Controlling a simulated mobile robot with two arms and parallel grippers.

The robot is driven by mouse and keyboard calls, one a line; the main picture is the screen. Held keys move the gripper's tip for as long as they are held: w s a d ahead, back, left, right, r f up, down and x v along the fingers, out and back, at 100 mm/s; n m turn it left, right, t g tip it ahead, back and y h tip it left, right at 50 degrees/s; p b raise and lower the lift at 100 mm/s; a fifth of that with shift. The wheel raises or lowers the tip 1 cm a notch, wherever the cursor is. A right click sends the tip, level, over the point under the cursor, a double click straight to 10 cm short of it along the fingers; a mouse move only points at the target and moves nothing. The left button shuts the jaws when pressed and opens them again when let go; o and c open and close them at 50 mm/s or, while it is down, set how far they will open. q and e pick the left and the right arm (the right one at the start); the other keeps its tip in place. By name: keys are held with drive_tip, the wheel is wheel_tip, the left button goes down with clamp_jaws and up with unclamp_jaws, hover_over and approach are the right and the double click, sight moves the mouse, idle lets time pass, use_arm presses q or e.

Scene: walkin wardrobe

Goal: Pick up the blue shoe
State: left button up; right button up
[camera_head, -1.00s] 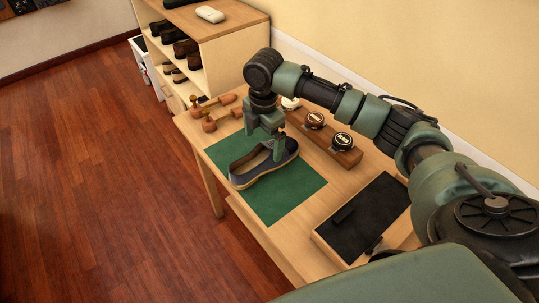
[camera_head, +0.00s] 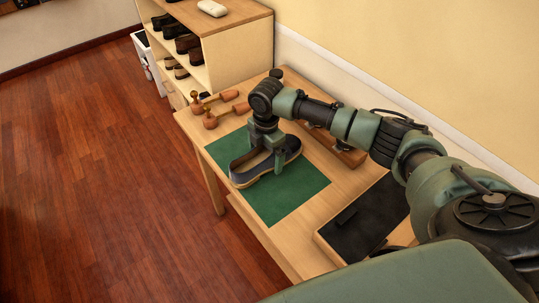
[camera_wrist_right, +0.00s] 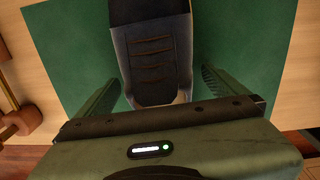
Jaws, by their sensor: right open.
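The blue shoe (camera_head: 252,168) is dark blue with a pale sole edge and lies on the green mat (camera_head: 287,203) on the wooden table. My right gripper (camera_head: 270,160) is lowered over the shoe. In the right wrist view the shoe (camera_wrist_right: 152,50) lies between the two spread fingers of the right gripper (camera_wrist_right: 163,88), with a gap on each side. The gripper is open and hides part of the shoe in the head view. My left gripper is not in view.
Wooden shoe trees (camera_head: 224,114) lie on the table's far left corner. A wooden block (camera_head: 350,156) stands behind my arm. A black tray (camera_head: 362,220) is at the right. A shelf (camera_head: 237,50) with dark shoes stands beyond the table.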

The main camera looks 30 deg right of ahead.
drive_tip(key=shift+c, duration=0.3)
drive_tip(key=c, duration=1.5)
drive_tip(key=shift+r, duration=0.1)
drive_tip(key=shift+c, duration=1.1)
drive_tip(key=shift+r, duration=0.1)
